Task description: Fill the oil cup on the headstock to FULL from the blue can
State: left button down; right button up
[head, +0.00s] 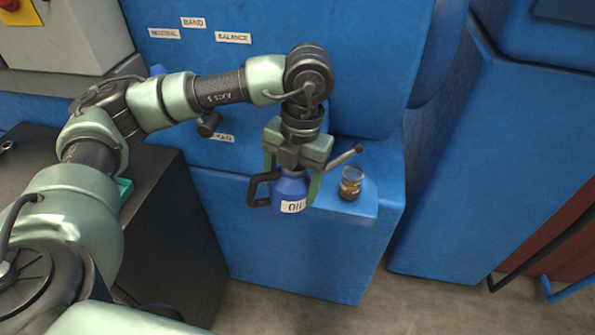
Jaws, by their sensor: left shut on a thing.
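The blue can (285,193) has a white label reading OIL, a black handle on its left and a thin spout (343,156) rising to the right. My left gripper (292,180) is shut on the can from above and holds it roughly upright. The oil cup (350,183) is a small clear cup with brown oil in its lower part. It stands on a blue ledge (345,207) of the headstock, just right of the can. The spout tip is above the cup and apart from it. Any FULL mark is too small to read. My right gripper is not in view.
The blue headstock wall (360,80) rises behind the cup, with white labels such as BALANCE (233,37). A dark cabinet (170,235) stands at the left. Another blue block (480,160) stands at the right, past a gap. Grey floor lies in front of the ledge.

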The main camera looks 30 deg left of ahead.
pick_arm(q)
jog(key=shift+w+r+n, duration=0.1)
jog(key=shift+r+n, duration=0.15)
jog(key=shift+n, duration=0.15)
jog(key=shift+s+f+g+y+p, duration=0.25)
jog(key=shift+g+p, duration=0.25)
jog(key=shift+p, duration=0.25)
jog(key=shift+s+a+f+g+y+p, duration=0.15)
jog(key=shift+f+g+y+p, duration=0.3)
jog(key=shift+g+y+p, duration=0.15)
jog(key=shift+f, duration=0.2)
jog(key=shift+a, duration=0.1)
jog(key=shift+s, duration=0.1)
jog(key=shift+g, duration=0.3)
